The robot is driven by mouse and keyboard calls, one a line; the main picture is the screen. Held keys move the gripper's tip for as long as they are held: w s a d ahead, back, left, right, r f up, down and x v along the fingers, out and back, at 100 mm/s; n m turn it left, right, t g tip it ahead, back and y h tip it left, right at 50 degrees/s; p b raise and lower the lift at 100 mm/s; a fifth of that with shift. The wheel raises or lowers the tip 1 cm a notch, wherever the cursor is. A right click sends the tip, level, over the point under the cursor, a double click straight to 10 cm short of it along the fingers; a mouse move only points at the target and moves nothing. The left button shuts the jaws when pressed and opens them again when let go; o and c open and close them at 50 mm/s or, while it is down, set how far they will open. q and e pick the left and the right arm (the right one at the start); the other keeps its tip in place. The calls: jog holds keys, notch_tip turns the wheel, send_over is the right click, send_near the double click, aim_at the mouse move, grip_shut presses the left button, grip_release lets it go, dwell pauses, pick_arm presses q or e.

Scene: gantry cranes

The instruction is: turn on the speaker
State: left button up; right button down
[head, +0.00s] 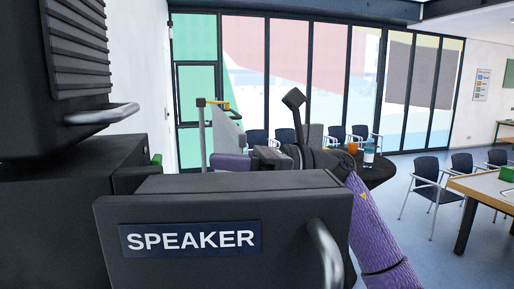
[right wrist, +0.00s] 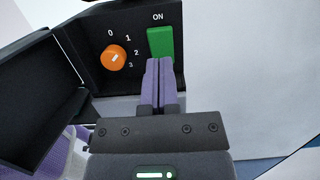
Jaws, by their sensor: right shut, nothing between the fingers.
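A black unit labelled SPEAKER (head: 185,272), with a grey handle at its right, fills the lower middle of the head view. In the right wrist view a dark control panel (right wrist: 90,58) carries an orange dial (right wrist: 114,57) marked 0 to 3 and a green switch (right wrist: 160,42) under the word ON. My right gripper (head: 218,162) reaches behind the labelled unit in the head view. Its purple fingers (right wrist: 158,64) are shut and empty, with the tips at the lower part of the green switch; I cannot tell whether they touch. My left gripper is not in view.
A black cabinet (head: 75,185) with a handle stands close at the left. In the wrist view a dark open panel (right wrist: 35,95) lies left of the controls. A round dark table (head: 376,172) with a cup and bottle, several chairs and a wooden table (head: 480,187) stand farther off.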

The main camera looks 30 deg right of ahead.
aim_at(161, 157)
jog(key=p+x, duration=0.2)
jog(key=x, duration=0.3)
jog(key=shift+a+r+p, duration=0.15)
jog(key=shift+a+p, duration=0.05)
jog(key=shift+p, duration=0.15)
jog(key=shift+w+a, duration=0.15)
jog(key=shift+a, duration=0.05)
